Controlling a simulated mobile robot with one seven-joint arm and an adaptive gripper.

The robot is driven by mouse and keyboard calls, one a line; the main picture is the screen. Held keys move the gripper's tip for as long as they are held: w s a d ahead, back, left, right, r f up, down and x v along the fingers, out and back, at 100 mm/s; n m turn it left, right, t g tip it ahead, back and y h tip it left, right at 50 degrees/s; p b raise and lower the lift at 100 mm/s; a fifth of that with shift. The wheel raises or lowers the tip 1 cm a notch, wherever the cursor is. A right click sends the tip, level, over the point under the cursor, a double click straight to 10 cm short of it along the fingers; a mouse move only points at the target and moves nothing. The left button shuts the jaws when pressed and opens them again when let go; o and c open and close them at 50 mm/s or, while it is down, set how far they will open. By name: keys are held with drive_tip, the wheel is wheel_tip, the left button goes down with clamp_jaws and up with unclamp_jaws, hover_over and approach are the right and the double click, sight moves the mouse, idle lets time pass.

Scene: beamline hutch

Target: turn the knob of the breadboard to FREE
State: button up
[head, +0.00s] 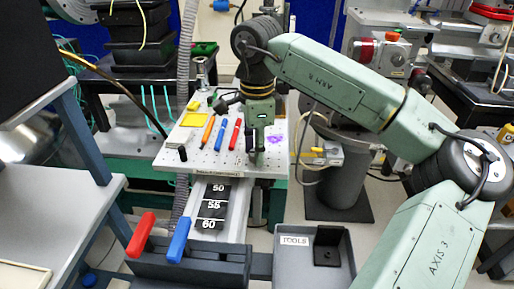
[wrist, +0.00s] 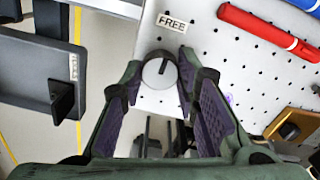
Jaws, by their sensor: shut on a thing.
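The white perforated breadboard (head: 205,163) lies at the centre of the head view and fills the upper right of the wrist view (wrist: 225,75). Its round, light grey knob (wrist: 158,75) is near the board's edge, with a short dark mark on its face. The FREE label (wrist: 171,22) is just above the knob in the wrist view. My gripper (head: 257,160) points down at the board's front right; in the wrist view its purple-padded fingers (wrist: 160,72) are shut on the knob from both sides. In the head view the gripper hides the knob.
Orange, blue and red markers (head: 235,134) and yellow notes (head: 194,119) lie on the board left of my gripper. A TOOLS tray (head: 336,236) is in front, right of a rail with red (head: 141,235) and blue (head: 179,240) handles. A grey post (head: 340,185) stands right.

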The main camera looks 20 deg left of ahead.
idle(0.3)
drive_tip(key=o, duration=1.1)
drive_tip(key=shift+o, duration=0.2)
wheel_tip(320, 180, up, 12)
idle(0.5)
